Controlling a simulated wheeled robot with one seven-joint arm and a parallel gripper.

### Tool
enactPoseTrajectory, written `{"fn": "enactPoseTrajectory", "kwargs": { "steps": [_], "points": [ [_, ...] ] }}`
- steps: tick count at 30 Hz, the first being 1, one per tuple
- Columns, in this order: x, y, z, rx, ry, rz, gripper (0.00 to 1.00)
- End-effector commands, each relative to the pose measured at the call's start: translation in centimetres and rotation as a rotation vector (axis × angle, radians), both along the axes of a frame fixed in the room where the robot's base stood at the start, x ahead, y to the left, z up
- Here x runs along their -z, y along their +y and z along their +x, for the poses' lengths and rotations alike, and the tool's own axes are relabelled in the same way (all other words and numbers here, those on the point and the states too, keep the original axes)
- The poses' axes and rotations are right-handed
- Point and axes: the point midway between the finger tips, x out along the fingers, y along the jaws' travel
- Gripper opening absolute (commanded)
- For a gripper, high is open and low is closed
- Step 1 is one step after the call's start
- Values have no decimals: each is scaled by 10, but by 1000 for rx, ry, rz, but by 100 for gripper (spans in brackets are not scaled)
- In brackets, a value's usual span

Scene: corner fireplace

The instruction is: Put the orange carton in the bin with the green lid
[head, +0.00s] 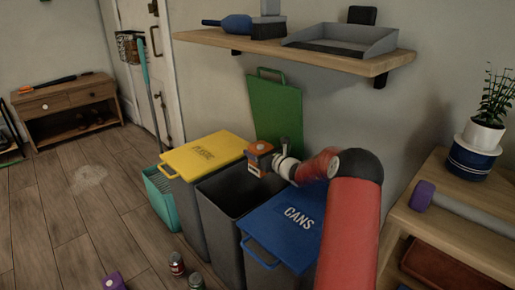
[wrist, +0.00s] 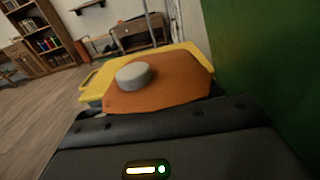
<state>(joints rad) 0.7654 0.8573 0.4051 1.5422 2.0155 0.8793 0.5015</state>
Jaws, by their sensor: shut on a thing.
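The orange carton (head: 258,149) is in my gripper (head: 262,164), above the open middle bin (head: 245,205) in the head view. In the wrist view, the carton's orange top (wrist: 170,82) with a round grey cap (wrist: 134,75) fills the space just beyond my gripper. The gripper is shut on the carton. The bin's green lid (head: 275,112) stands raised against the wall, and its dark inside shows below the carton. The carton's lower part is partly hidden by the gripper.
The yellow-lidded bin (head: 203,155) stands to the left and the blue "CANS" bin (head: 285,228) to the right, both closed. A wall shelf (head: 290,52) with a dustpan overhangs the bins. A teal basket (head: 163,195) is at far left.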

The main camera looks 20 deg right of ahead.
Motion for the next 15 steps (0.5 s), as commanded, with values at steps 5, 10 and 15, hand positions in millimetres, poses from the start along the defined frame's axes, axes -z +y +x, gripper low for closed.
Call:
{"fn": "enactPoseTrajectory", "kwargs": {
  "steps": [5, 10, 15],
  "points": [
    [5, 0, 0, 0, -1, -1, 39],
    [5, 0, 0, 0, -1, -1, 39],
    [5, 0, 0, 0, -1, -1, 84]
  ]
}}
